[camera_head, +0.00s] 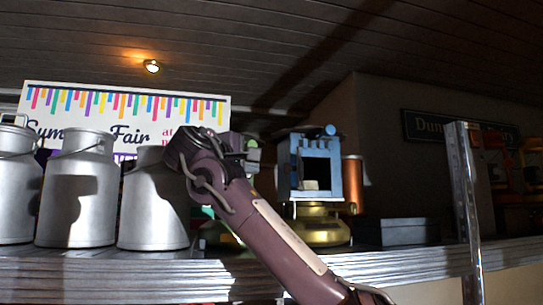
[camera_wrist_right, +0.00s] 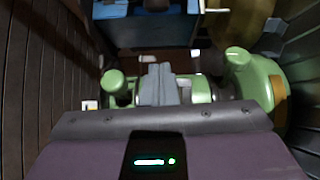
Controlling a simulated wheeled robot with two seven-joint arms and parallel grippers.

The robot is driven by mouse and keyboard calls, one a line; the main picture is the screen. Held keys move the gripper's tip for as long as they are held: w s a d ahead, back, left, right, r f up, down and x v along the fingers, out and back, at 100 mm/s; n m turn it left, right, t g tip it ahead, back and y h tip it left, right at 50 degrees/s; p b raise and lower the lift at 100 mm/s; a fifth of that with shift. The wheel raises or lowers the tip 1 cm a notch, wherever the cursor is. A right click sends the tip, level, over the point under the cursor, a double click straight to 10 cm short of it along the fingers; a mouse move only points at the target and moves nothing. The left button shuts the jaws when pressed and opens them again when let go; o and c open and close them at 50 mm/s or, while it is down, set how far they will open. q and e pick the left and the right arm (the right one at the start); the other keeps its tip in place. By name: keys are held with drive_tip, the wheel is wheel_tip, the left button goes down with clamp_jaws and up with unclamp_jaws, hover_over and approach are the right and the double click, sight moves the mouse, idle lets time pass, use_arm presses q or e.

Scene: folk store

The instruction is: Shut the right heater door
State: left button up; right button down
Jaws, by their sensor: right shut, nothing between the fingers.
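The right heater (camera_head: 338,178) is a blue box on a round brass base (camera_head: 318,228) on the shelf. Its front shows a dark opening, and a blue panel stands at the opening's left side; I cannot tell for sure whether this is the door. Blue parts (camera_wrist_right: 110,10) show at the top of the right wrist view. A green heater (camera_head: 252,155) stands left of it, partly hidden by my right arm. My right gripper (camera_wrist_right: 160,84) is shut and empty, in front of green parts (camera_wrist_right: 250,80) in the wrist view. Its fingertips are unclear in the head view. My left gripper is out of view.
Several grey milk cans (camera_head: 80,195) stand on the shelf (camera_head: 110,272) at left, before a fair sign (camera_head: 130,103). A dark box (camera_head: 403,232) lies right of the blue heater. A metal post (camera_head: 466,200) rises at the shelf's front right.

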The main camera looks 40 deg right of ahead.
sight(293, 170)
use_arm(q)
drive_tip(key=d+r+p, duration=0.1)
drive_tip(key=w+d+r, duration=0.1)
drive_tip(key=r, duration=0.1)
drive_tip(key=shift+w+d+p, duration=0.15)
drive_tip(key=shift+p, duration=0.2)
use_arm(e)
drive_tip(key=d, duration=0.1)
drive_tip(key=s+d, duration=0.1)
drive_tip(key=d, duration=0.1)
drive_tip(key=s+d, duration=0.1)
drive_tip(key=d, duration=0.1)
drive_tip(key=shift+s, duration=0.25)
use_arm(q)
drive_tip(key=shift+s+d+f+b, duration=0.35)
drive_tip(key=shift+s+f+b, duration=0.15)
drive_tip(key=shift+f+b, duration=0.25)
use_arm(e)
drive_tip(key=shift+s+n+t+y, duration=0.4)
drive_tip(key=shift+n+t+y, duration=0.15)
drive_tip(key=shift+t, duration=0.25)
